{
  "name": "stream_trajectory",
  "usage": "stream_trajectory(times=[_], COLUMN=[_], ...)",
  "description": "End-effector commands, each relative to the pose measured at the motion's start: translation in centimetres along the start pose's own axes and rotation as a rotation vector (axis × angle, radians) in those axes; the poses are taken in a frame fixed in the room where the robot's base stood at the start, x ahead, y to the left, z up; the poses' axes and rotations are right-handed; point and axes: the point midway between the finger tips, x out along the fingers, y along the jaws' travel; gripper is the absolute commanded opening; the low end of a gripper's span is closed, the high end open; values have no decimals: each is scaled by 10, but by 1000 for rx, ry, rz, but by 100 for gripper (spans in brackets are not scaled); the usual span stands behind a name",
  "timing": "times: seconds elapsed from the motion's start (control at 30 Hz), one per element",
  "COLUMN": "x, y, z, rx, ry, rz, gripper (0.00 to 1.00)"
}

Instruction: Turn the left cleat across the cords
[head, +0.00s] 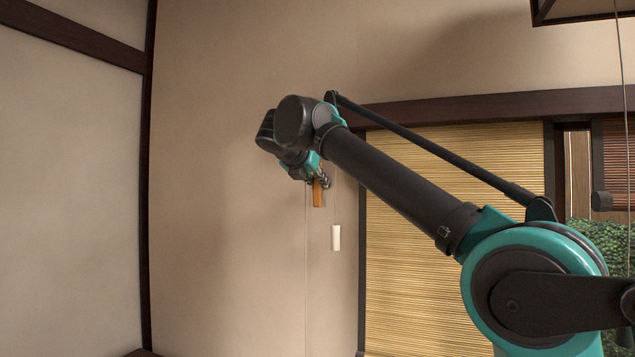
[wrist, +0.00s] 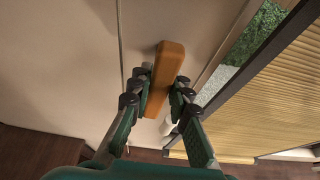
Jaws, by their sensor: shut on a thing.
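A wooden orange-brown cleat (head: 318,196) stands upright against the beige wall, left of the bamboo blind. In the wrist view the cleat (wrist: 171,58) runs lengthwise between the fingers, slightly tilted. My gripper (head: 322,181) is at the cleat's upper part in the head view. In the wrist view my gripper (wrist: 162,82) has a finger on either side of the cleat and is shut on it. A thin cord (head: 306,270) hangs down the wall close by the cleat. Whether any cord crosses behind the cleat is hidden. Only one cleat is in view.
A small white piece (head: 336,238) is on the wall below and right of the cleat. The bamboo blind (head: 450,210) and its dark post are to the right. The wall to the left is bare.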

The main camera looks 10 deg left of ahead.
Motion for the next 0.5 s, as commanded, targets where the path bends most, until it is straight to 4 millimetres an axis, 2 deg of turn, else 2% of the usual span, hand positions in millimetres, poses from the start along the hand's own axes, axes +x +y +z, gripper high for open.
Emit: stream_trajectory(times=[0.27,0.5], x=[0,0], y=[-3,-5], z=[0,-1], rx=[115,304], ry=[1,1], rz=[47,126], gripper=[0,0])
